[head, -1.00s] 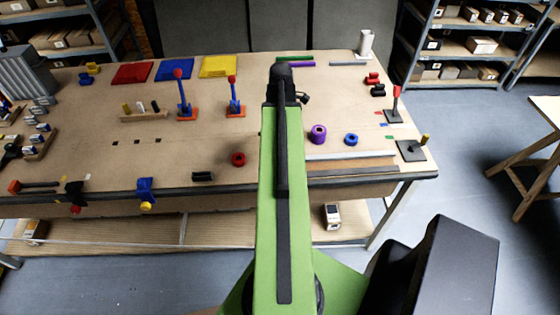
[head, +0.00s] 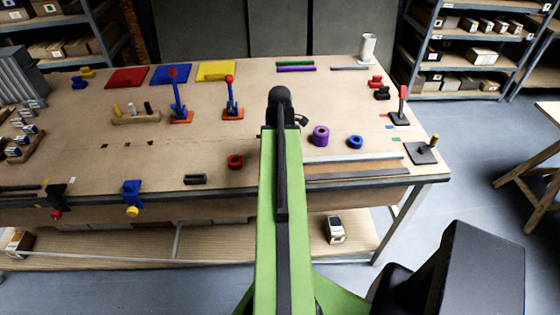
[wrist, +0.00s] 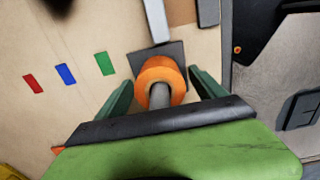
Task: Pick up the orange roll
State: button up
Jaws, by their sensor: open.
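The orange roll (wrist: 171,72) shows in the wrist view, above a dark square plate (wrist: 176,50). A grey cylinder (wrist: 160,97) shows at its middle and towards the camera. My gripper (wrist: 162,85) is open, with one green finger on each side of the roll in the picture. I cannot tell whether the fingers are level with it; no contact is visible. In the head view I cannot make out the roll, and my gripper is hidden beyond my arm. A dark plate with a yellow-tipped post (head: 434,140) stands at the bench's right end.
Red, blue and green marks (wrist: 65,74) lie left of the roll in the wrist view. In the head view, a red-topped lever (head: 401,103), a purple roll (head: 320,136) and a blue roll (head: 355,142) stand right of my arm. The bench's right edge borders open floor.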

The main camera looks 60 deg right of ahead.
jog(key=shift+r, duration=0.1)
jog(key=c, duration=1.5)
jog(key=shift+c, duration=0.2)
notch_tip(320, 180, up, 18)
jog(key=p, duration=1.8)
